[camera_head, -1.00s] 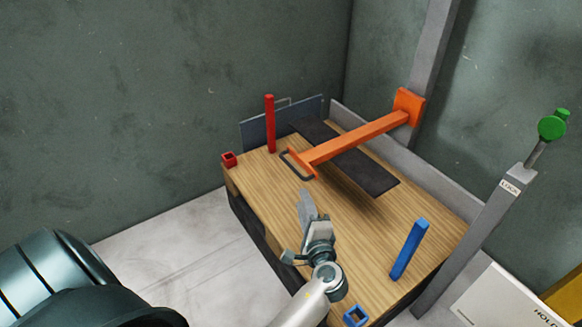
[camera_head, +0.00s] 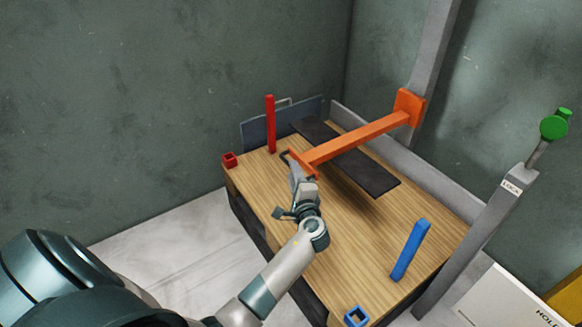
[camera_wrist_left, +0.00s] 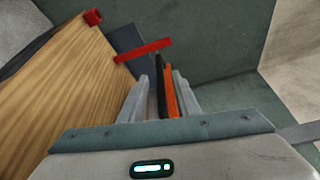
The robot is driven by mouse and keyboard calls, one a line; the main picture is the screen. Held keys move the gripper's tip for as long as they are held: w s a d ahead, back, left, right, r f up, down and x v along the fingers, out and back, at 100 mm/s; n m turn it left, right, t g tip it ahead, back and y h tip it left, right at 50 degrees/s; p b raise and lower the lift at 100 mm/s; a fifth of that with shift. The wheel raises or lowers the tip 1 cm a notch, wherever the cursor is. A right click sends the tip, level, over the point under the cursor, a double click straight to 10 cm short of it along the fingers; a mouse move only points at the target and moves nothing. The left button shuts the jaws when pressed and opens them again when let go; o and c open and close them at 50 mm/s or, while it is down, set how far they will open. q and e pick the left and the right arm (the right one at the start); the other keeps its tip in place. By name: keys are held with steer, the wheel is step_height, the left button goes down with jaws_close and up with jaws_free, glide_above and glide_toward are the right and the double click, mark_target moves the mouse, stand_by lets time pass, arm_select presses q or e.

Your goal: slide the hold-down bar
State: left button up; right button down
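The orange hold-down bar (camera_head: 355,140) reaches over the wooden table from an orange block on a grey post. A dark handle loop (camera_head: 287,157) is at its near end. My left gripper (camera_head: 295,172) is at this handle. In the left wrist view my left gripper (camera_wrist_left: 164,92) has its fingers apart, with the dark handle (camera_wrist_left: 158,80) and the orange end of the bar (camera_wrist_left: 170,98) showing between them. I cannot see contact with either finger. My right gripper is not in view.
A red post (camera_head: 270,125) and red socket (camera_head: 229,159) are at the table's far left. A blue post (camera_head: 409,250) and blue socket (camera_head: 356,315) are nearer. A dark strip (camera_head: 370,175) is under the bar. A green-knobbed lever (camera_head: 554,126) stands right.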

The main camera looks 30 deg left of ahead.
arm_select(q)
steer(key=shift+x, duration=2)
jaws_close()
